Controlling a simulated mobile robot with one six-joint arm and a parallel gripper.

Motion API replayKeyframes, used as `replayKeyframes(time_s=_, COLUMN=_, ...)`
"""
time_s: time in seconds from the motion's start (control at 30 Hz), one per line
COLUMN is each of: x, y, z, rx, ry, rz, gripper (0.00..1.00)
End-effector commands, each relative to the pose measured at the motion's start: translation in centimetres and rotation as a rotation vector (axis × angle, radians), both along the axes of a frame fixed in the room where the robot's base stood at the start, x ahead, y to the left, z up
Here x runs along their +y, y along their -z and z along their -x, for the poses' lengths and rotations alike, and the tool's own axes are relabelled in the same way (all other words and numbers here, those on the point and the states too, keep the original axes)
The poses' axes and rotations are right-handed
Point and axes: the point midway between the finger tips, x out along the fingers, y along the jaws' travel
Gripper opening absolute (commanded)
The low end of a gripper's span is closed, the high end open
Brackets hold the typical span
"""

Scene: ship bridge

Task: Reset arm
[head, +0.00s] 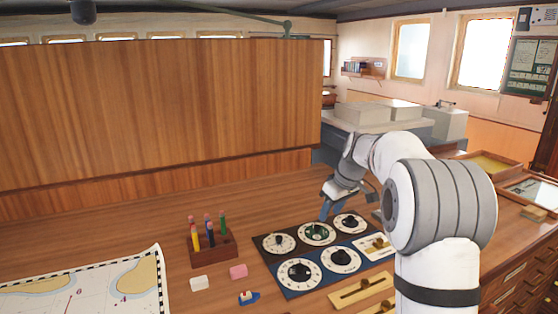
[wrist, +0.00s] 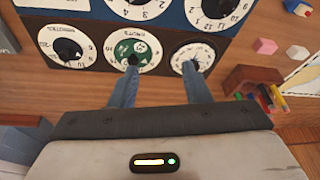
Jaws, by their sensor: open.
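My gripper (head: 332,205) is over the far row of the dial panel (head: 267,259) in the head view. In the wrist view my gripper (wrist: 160,70) has its two blue fingers apart, with nothing visible between them. One fingertip is at the knob of the green-centred dial (wrist: 133,50); I cannot tell whether it touches. The other fingertip is by the white dial (wrist: 193,55) beside it. A third dial (wrist: 67,46) with a black knob lies to the left in that view. The panel also carries more white dials in its near row.
A wooden pen holder (head: 213,249), a pink block (head: 238,272), a white block (head: 199,283) and a small blue boat-like piece (head: 249,298) stand left of the panel. A chart (head: 85,290) lies at left. Brass sliders (head: 362,291) lie in front. A wooden panel (head: 150,110) rises behind.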

Motion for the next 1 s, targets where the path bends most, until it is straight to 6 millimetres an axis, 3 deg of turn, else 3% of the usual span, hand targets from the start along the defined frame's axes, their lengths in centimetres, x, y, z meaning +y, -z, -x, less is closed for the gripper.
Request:
replayKeyframes(time_s=0.2, x=1.0, y=-2.0, z=8.2, rx=0.033, ry=0.151, rz=0.018, gripper=0.43)
replayKeyframes(time_s=0.43, x=1.5, y=-2.2, z=17.1, rx=0.055, ry=0.310, rz=0.035, gripper=0.43)
replayKeyframes(time_s=0.8, x=1.7, y=1.3, z=31.1, rx=0.068, ry=0.553, rz=0.052, gripper=0.43)
replayKeyframes(time_s=1.0, x=1.5, y=3.4, z=35.4, rx=0.067, ry=0.632, rz=0.055, gripper=0.43)
